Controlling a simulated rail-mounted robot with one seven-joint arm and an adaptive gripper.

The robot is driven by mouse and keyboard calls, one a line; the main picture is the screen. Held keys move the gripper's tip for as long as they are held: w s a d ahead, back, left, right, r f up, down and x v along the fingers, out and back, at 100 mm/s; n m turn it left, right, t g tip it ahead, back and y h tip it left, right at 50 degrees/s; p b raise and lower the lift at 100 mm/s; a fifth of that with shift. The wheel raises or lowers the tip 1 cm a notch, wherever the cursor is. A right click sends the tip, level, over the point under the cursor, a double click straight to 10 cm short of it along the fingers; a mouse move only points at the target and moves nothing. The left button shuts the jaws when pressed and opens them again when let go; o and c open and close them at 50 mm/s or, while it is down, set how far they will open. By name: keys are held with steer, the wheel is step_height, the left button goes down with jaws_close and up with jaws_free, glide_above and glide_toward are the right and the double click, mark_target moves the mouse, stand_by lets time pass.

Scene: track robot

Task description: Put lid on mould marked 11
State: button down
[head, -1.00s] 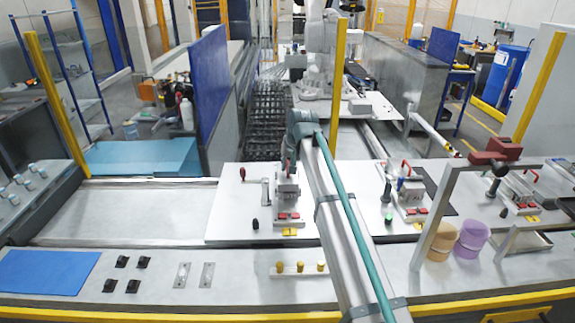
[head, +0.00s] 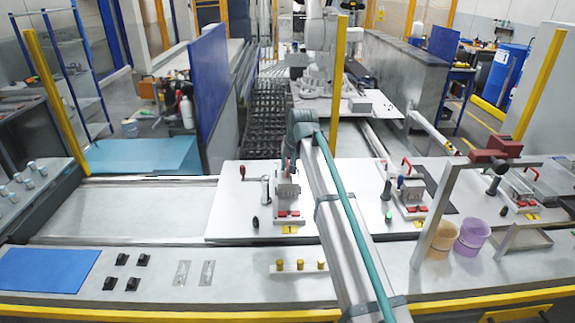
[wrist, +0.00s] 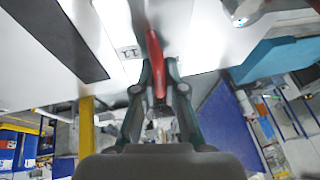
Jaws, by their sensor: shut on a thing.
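My gripper (wrist: 160,75) is shut on a red handle (wrist: 156,62) in the wrist view; the handle stands between its two dark green fingers. Any lid body below the handle is hidden or too unclear to tell. A small black "11" mark (wrist: 130,52) shows on the white surface just left of the fingers. In the head view my arm's end comes down right at the left grey mould station (head: 288,192) on the white board, partly covering its top. I cannot tell how the lid sits on the mould.
A middle mould station (head: 410,193) and a right one (head: 515,190) stand along the same board. A red crank handle (head: 242,171) is left of my gripper. Yellow pegs (head: 300,265) stand in front. A grey frame (head: 445,205) and two round tubs (head: 471,236) are at the right.

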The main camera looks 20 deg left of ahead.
steer(key=c, duration=1.2)
jaws_free()
